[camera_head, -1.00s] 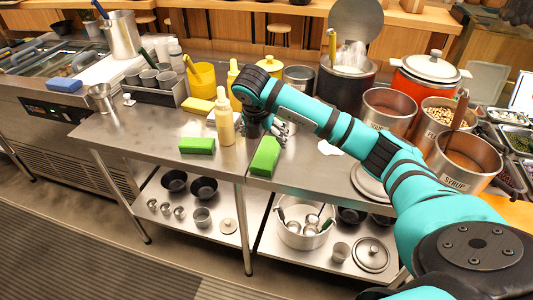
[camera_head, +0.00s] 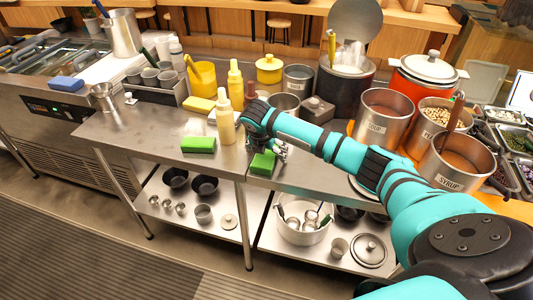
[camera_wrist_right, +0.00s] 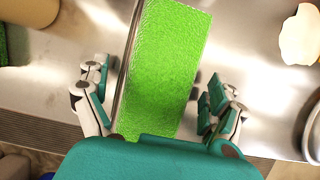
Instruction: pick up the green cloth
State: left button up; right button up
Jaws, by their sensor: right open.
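A bright green block-shaped cloth (camera_head: 262,164) lies on the steel counter near its front edge. In the right wrist view the green cloth (camera_wrist_right: 165,62) fills the middle as a long textured block. My right gripper (camera_wrist_right: 154,85) is open, with one finger on each side of the cloth and a gap on both sides. In the head view my right gripper (camera_head: 277,150) is just over the cloth, partly hiding it. A second green block (camera_head: 198,145) lies further left on the counter. My left gripper is not in view.
A cream squeeze bottle (camera_head: 225,120) stands left of my right wrist, with a yellow block (camera_head: 199,105) behind it. Metal pots, including a syrup pot (camera_head: 459,163), stand to the right. The counter left of the second green block is clear.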

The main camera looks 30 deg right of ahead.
aim_at(268, 153)
jog(key=c, duration=1.3)
jog(key=shift+o, duration=0.2)
jog(key=shift+r, duration=0.1)
jog(key=shift+r, duration=0.4)
jog(key=shift+s+r+b, duration=0.2)
jog(key=shift+r+b, duration=0.25)
jog(key=shift+r, duration=0.2)
jog(key=shift+s+r+b, duration=0.2)
jog(key=shift+r+b, duration=0.2)
jog(key=shift+r, duration=0.2)
jog(key=s+r+b, duration=0.1)
jog(key=s+b, duration=0.2)
jog(key=s, duration=1.2)
jog(key=shift+r+b, duration=0.3)
jog(key=shift+s+d, duration=0.1)
